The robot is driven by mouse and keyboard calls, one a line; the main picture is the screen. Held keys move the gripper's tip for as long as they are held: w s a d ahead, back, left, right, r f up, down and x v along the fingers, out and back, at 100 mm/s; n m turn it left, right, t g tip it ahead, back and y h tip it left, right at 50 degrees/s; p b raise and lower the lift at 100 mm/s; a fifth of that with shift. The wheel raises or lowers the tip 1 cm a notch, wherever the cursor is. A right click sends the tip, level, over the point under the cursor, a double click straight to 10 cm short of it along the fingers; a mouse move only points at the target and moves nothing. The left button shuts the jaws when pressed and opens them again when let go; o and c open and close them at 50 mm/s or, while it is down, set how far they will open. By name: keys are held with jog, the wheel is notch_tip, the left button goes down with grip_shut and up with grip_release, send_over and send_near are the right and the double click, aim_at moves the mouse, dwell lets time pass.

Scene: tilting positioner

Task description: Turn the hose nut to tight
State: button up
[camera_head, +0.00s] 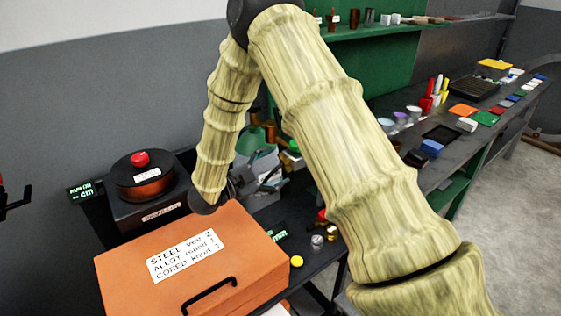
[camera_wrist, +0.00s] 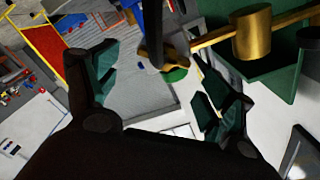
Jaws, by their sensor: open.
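My gripper (camera_wrist: 160,95) is open and empty in the wrist view, with its dark green fingers spread left and right. Beyond the fingertips a brass cylinder (camera_wrist: 253,36) sits on a brass rod at upper right, apart from the fingers. A smaller brass piece (camera_wrist: 150,57) lies up ahead near a dark upright bar (camera_wrist: 180,30) that crosses in front. I cannot tell which brass part is the hose nut, nor whether it is tight.
The labelled orange box (camera_head: 240,267) with a black handle fills the lower left of the head view. A black unit with a red knob (camera_head: 139,159) stands behind it. My arm covers the middle. A dark bench (camera_head: 482,106) with several small items runs along the right.

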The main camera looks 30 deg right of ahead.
aim_at(282, 164)
jog(key=shift+w+d+f+p, duration=0.15)
jog(key=shift+w+d+f, duration=0.1)
jog(key=shift+w+d, duration=0.35)
jog(key=shift+w+d+f+p, duration=0.15)
jog(key=shift+w+d+f, duration=0.15)
jog(key=shift+d, duration=0.35)
jog(key=shift+s+d+r, duration=0.2)
jog(key=shift+s+r, duration=0.2)
jog(key=shift+s, duration=0.2)
jog(key=shift+w+a+f, duration=0.1)
jog(key=shift+w+f, duration=0.15)
jog(key=shift+w, duration=0.05)
jog(key=shift+w+f, duration=0.15)
jog(key=shift+w, duration=0.05)
jog(key=shift+c, duration=0.8)
jog(key=shift+s, duration=0.2)
jog(key=c, duration=0.9)
